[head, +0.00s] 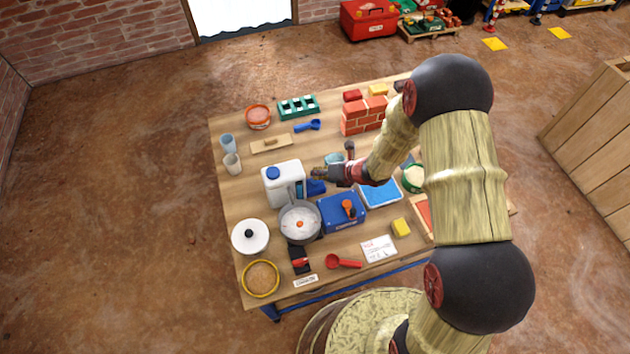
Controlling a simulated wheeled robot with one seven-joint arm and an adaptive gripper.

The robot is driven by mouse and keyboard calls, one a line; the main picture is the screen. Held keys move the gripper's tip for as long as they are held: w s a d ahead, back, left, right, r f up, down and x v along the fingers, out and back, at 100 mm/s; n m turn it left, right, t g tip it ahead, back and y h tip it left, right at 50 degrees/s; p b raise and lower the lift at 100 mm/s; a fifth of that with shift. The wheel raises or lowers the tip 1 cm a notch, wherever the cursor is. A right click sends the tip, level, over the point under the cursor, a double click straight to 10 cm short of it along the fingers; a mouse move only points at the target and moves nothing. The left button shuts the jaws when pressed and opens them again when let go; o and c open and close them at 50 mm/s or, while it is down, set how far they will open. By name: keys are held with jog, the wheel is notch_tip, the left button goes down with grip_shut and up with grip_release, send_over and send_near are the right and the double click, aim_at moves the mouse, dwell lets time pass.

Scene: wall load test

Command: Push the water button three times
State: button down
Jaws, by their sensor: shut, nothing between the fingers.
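A white water container (280,192) with a round blue cap (273,173) stands near the middle of the wooden table. A blue part (314,187) shows at its right side, partly behind my gripper. I cannot tell from this view which part is the water button. My gripper (318,173) is shut and empty, reaching in from the right. Its fingertips point left, just right of the container and seemingly above the blue part. I cannot tell whether they touch anything.
A grey pot (300,226) stands in front of the container. A blue box (334,217) with an orange knob is to its right. A brick stack (361,119), a blue tray (379,194) and a white lid (250,237) surround the area. The table (222,133) is crowded.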

jog(key=shift+f+b, duration=0.7)
dwell(0.9)
jog(key=shift+r, duration=0.2)
jog(key=shift+r+p, duration=0.7)
jog(key=shift+r, duration=0.25)
jog(key=shift+r+p, duration=1.65)
jog(key=shift+r, duration=0.9)
